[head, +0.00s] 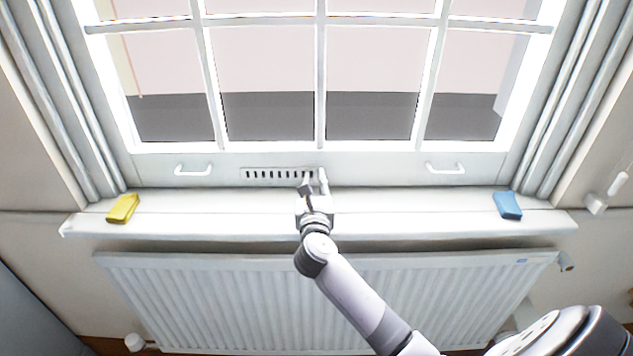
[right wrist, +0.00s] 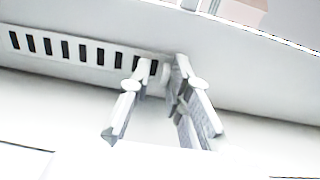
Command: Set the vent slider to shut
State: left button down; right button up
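The vent (head: 280,174) is a pale strip with a row of dark slots, low in the window frame. It also shows in the right wrist view (right wrist: 70,50), where its slots look dark and open. My right gripper (head: 315,178) is at the right end of the vent. In the right wrist view its two fingers (right wrist: 163,72) stand apart, one on each side of a small pale knob (right wrist: 168,80) that seems to be the slider. I cannot tell whether either finger touches it. The fingers hide part of the vent's right end. My left gripper is not in view.
A yellow block (head: 123,208) lies at the left of the white sill (head: 400,221), and a blue block (head: 508,205) at the right. White handles flank the vent, left (head: 193,171) and right (head: 445,169). A radiator (head: 220,300) stands below the sill.

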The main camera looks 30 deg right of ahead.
jog(key=shift+o, duration=0.7)
jog(key=shift+s, duration=0.15)
jog(key=v, duration=1.1)
jog(key=shift+s+a, duration=0.25)
jog(key=shift+s, duration=0.1)
jog(key=shift+f, duration=0.15)
